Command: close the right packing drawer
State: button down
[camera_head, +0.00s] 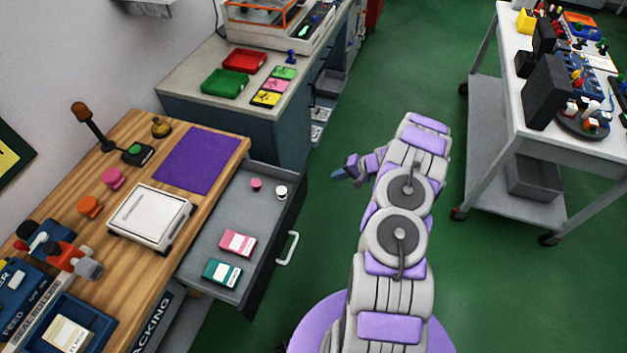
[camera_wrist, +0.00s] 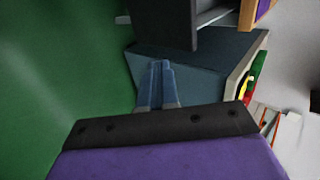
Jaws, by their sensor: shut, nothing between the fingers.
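The right packing drawer (camera_head: 262,210) stands pulled out from the wooden packing bench in the head view. Its dark front carries a pale bar handle (camera_head: 288,248). Inside lie a pink-and-white box, a teal-and-white box, a pink round piece and a white round piece. My gripper (camera_head: 337,174) is shut and empty, to the right of the drawer's far end and apart from it. In the wrist view its blue fingertips (camera_wrist: 161,65) are together. A dark panel (camera_wrist: 163,22) at the top there looks like the drawer front.
The wooden bench (camera_head: 128,150) holds a purple mat, a white scale and several tools. A grey counter (camera_head: 190,79) with red and green trays stands behind. A white cart (camera_head: 513,100) stands at the right. Green floor (camera_head: 490,290) is clear right of my arm.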

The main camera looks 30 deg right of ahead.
aim_at(306, 181)
jog(key=b+x, duration=0.1)
jog(key=x, duration=0.5)
jog(key=b+x, duration=0.1)
jog(key=x, duration=0.5)
jog(key=shift+w+d+f, duration=0.1)
jog(key=shift+w+d, duration=0.05)
jog(key=shift+w, duration=0.3)
jog(key=shift+w+a, duration=0.3)
jog(key=shift+a, duration=0.05)
jog(key=shift+w+a, duration=0.1)
